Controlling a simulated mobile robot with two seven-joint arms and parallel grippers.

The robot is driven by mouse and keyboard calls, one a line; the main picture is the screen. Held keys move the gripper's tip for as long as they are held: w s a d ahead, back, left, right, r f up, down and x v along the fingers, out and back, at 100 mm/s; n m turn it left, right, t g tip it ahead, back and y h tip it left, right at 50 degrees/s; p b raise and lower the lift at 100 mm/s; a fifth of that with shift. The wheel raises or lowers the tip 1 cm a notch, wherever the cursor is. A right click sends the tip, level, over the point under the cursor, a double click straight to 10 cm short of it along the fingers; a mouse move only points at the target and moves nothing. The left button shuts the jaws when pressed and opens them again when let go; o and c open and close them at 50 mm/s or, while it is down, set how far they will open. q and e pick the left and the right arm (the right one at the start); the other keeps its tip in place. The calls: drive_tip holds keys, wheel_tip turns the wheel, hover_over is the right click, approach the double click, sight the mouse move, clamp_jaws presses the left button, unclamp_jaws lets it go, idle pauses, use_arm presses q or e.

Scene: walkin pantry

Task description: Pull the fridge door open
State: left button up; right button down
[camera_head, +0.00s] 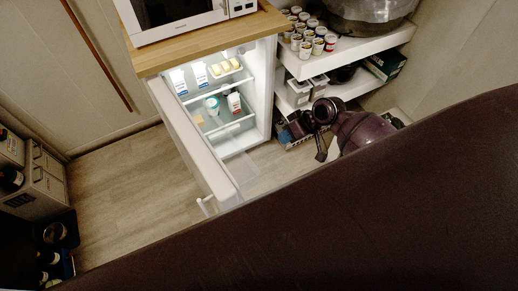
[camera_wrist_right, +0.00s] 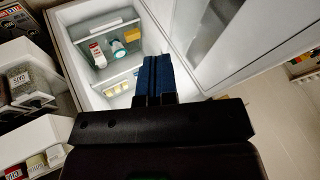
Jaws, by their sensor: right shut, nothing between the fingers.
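The white fridge (camera_head: 258,100) stands under a wooden counter, and its lit inside shows. Its door (camera_head: 200,150) stands wide open, swung out toward the front, with a handle (camera_head: 204,204) near its free edge. In the right wrist view the open door (camera_wrist_right: 215,40) is to the right of the fridge inside. My right gripper (camera_head: 320,155) is to the right of the fridge opening, apart from the door. In the wrist view its blue fingers (camera_wrist_right: 153,78) are together and empty, in front of the opening. My left gripper is not in view.
A microwave (camera_head: 178,14) sits on the counter (camera_head: 205,42). Shelves with several cans (camera_head: 310,35) and a large pot (camera_head: 368,12) stand close to the right arm. Crates (camera_head: 40,180) stand at the left. The floor (camera_head: 130,190) left of the door is clear. A dark shape covers the lower head view.

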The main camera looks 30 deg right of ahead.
approach(247, 160)
drive_tip(key=x, duration=0.4)
drive_tip(key=b+x, duration=0.1)
drive_tip(key=x, duration=0.1)
drive_tip(key=shift+w+d+f, duration=0.25)
drive_tip(key=shift+d, duration=0.05)
idle(0.3)
